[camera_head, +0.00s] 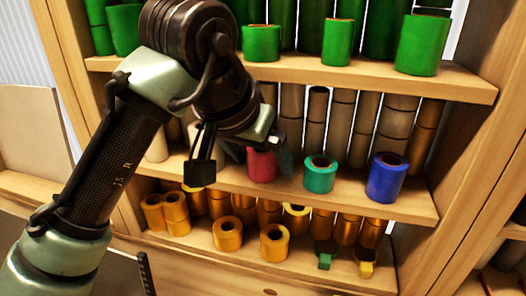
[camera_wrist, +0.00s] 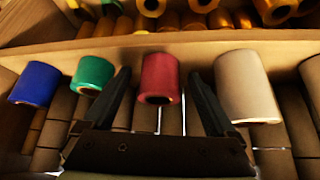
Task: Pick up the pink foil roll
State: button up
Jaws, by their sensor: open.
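The pink foil roll (camera_head: 262,167) is a reddish-pink cylinder standing on the middle shelf, partly hidden behind my wrist in the head view. In the wrist view, where the scene appears upside down, the pink roll (camera_wrist: 160,76) is seen between the two dark fingers of my gripper (camera_wrist: 159,78). The fingers are spread apart, one on each side of the roll in the picture. I cannot tell how far the fingertips are from the roll. Nothing is held.
A green-teal roll (camera_head: 320,175) and a blue roll (camera_head: 386,178) stand right of the pink one. A beige roll (camera_wrist: 246,86) is on its other side. The upper shelf (camera_head: 400,82) holds green rolls; gold rolls (camera_head: 274,243) fill the lower shelf. Brownish-grey rolls stack behind.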

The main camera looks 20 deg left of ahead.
grip_shut()
dwell(0.5)
jog(key=shift+r, duration=0.15)
